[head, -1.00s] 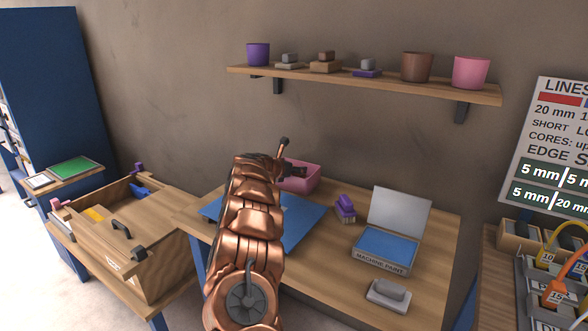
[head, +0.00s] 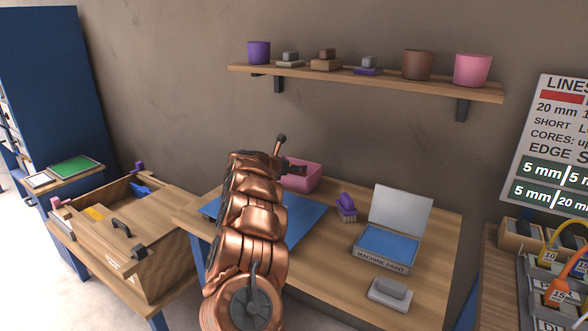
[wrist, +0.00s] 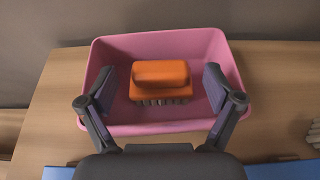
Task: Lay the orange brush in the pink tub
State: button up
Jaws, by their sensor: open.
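The pink tub (head: 303,178) stands at the back of the wooden table, partly hidden behind my arm in the head view. In the wrist view the tub (wrist: 160,128) is seen from above with the orange brush (wrist: 161,78) inside its outline, bristles toward my gripper. My gripper (wrist: 158,84) is open, one finger on each side of the brush, with gaps between the fingers and the brush. Whether the brush touches the tub floor I cannot tell for certain. The brush is hidden in the head view.
A blue mat (head: 310,215) lies in front of the tub. A wall shelf (head: 440,88) with pots hangs above.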

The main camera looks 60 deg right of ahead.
jog(key=shift+b+v, duration=1.15)
jog(key=shift+v, duration=3.65)
